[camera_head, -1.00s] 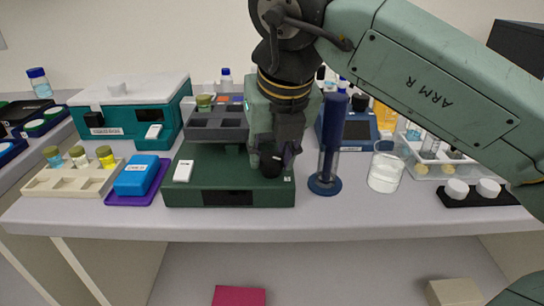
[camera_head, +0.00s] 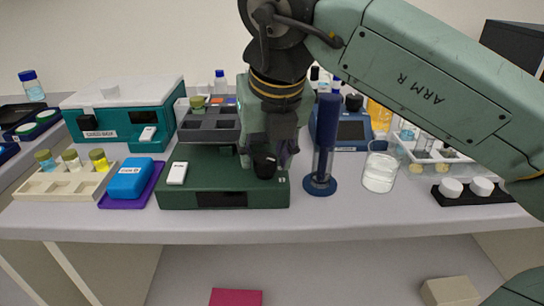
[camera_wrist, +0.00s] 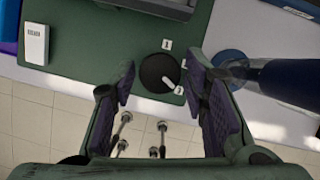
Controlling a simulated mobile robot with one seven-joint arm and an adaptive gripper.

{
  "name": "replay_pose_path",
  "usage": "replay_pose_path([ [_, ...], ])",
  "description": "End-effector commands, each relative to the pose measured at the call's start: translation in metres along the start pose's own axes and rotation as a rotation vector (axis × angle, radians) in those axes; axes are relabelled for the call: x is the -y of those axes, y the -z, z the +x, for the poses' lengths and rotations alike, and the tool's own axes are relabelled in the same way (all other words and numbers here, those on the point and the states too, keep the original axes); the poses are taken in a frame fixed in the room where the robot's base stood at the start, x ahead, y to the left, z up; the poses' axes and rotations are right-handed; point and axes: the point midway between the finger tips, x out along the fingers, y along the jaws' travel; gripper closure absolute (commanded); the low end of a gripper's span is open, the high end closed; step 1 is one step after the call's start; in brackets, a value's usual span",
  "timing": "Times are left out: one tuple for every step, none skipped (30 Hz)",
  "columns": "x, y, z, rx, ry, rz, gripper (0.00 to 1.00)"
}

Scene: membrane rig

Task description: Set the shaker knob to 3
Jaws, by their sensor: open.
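The shaker (camera_head: 226,195) is a dark green box with a grey rack on top, at the front middle of the bench. Its black round knob (camera_head: 265,166) is on the right of its front part. In the wrist view the knob (camera_wrist: 154,70) has a white pointer aimed to the lower right, toward the label that looks like 3 (camera_wrist: 179,90). A label 1 (camera_wrist: 167,44) is above it; another label is partly hidden by the right finger. My gripper (camera_wrist: 161,62) is open, its purple-padded fingers on either side of the knob, with visible gaps.
A white switch block (camera_head: 177,173) is on the shaker's left. A blue cylinder (camera_head: 324,150) on a round base stands close to its right, then a beaker (camera_head: 380,170). A blue box (camera_head: 131,177) on a purple mat is to the left. The bench's front edge is close.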

Motion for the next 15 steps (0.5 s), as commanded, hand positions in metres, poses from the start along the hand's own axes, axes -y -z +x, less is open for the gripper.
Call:
replay_pose_path([
  [0.000, -0.001, -0.004, 0.002, 0.001, 0.001, 0.59],
  [0.000, -0.001, -0.007, 0.003, 0.001, 0.001, 0.59],
  [0.000, -0.001, -0.012, 0.003, 0.001, 0.001, 0.59],
  [0.000, -0.001, -0.016, 0.003, 0.001, 0.002, 0.59],
  [0.000, -0.001, -0.022, 0.003, 0.001, 0.002, 0.59],
  [0.000, -0.001, -0.030, 0.004, 0.002, 0.003, 0.59],
  [0.000, -0.001, -0.037, 0.004, 0.002, 0.004, 0.59],
  [0.000, -0.001, -0.044, 0.004, 0.001, 0.004, 0.59],
  [0.000, 0.000, -0.053, 0.003, 0.002, 0.003, 0.59],
  [0.001, 0.011, -0.054, 0.002, 0.000, 0.002, 0.59],
  [0.001, 0.018, -0.057, 0.002, 0.000, 0.003, 0.59],
  [0.001, 0.028, -0.060, 0.002, 0.001, 0.002, 0.59],
  [0.001, 0.035, -0.063, 0.002, 0.002, 0.002, 0.59],
  [0.001, 0.042, -0.066, 0.002, 0.001, 0.002, 0.59],
  [0.001, 0.051, -0.070, 0.003, 0.000, 0.002, 0.59],
])
